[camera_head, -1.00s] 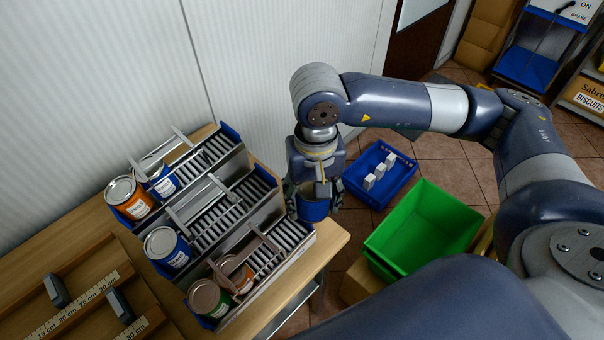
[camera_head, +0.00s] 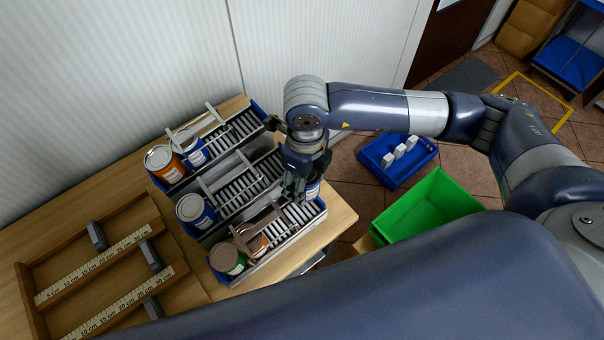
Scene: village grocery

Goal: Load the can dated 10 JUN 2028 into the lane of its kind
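My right gripper (camera_head: 306,180) points down at the right end of the lane rack and is shut on a blue can (camera_head: 314,189) with a pale label patch. The can is partly hidden by the fingers. No date is legible. The rack has three roller lanes. The back lane (camera_head: 238,131) holds an orange can (camera_head: 164,164) and a blue can (camera_head: 193,153). The middle lane (camera_head: 240,196) holds a blue can (camera_head: 195,210). The front lane (camera_head: 298,214) holds a green can (camera_head: 227,259) and an orange-brown can (camera_head: 256,243). My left gripper is out of view.
A wooden tray with rulers and grey blocks (camera_head: 30,283) lies on the table's left. Metal bars cross above the lanes. A green bin (camera_head: 428,208) and a blue crate with white blocks (camera_head: 378,165) stand right of the table. A white wall closes the back.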

